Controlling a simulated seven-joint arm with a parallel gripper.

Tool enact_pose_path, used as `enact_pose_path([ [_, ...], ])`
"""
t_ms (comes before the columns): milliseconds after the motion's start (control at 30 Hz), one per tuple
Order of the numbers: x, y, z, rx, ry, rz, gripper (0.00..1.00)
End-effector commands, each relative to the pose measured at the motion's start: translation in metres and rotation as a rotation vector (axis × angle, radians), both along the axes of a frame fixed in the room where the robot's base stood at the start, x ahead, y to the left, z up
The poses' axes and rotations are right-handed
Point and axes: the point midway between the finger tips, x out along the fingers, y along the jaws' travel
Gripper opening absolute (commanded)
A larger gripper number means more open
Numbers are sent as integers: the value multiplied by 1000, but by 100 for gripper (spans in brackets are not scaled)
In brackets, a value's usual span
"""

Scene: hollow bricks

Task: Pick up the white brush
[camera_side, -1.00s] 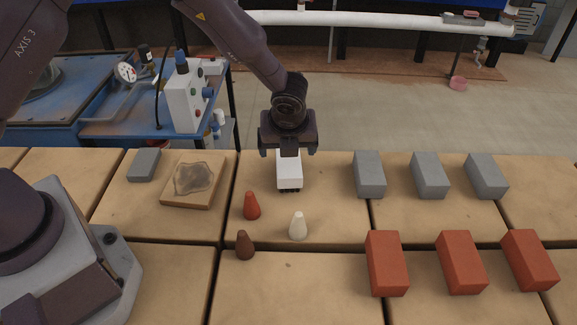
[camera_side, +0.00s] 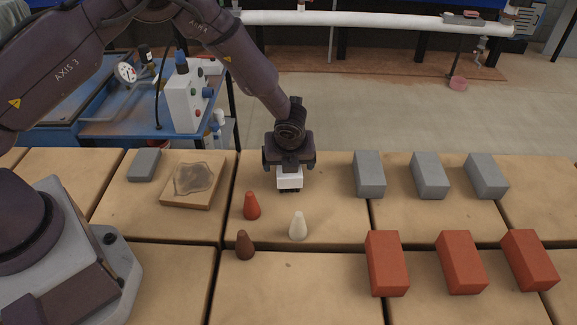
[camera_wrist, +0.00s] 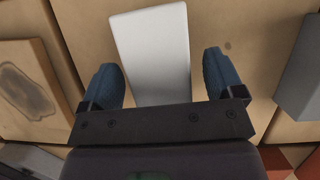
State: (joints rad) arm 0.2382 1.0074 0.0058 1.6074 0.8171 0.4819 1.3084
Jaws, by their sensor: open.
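The white brush (camera_side: 289,183) is a white block with a dark lower edge, on the tan table slabs. My gripper (camera_side: 289,168) is low over it and hides its upper and rear part in the side view. In the wrist view, the white brush (camera_wrist: 152,45) is a plain white slab lying between the two blue fingers of my gripper (camera_wrist: 160,78). The fingers are apart, with a gap visible on each side of the brush. Its near end is hidden behind the gripper body.
Grey bricks (camera_side: 369,175) and red bricks (camera_side: 387,264) are to the right. A wooden board (camera_side: 209,195) and a grey block (camera_side: 144,165) are to the left.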

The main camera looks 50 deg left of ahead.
Motion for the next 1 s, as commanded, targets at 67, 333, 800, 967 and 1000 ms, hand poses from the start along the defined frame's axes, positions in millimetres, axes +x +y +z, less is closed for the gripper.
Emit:
enact_pose_path([
  [67, 0, 0, 0, 0, 0, 0, 87],
  [333, 0, 0, -3, 0, 0, -1, 87],
  [800, 0, 0, -5, 0, 0, -1, 64],
  [967, 0, 0, -5, 0, 0, 0, 31],
  [1000, 0, 0, -4, 0, 0, 0, 31],
])
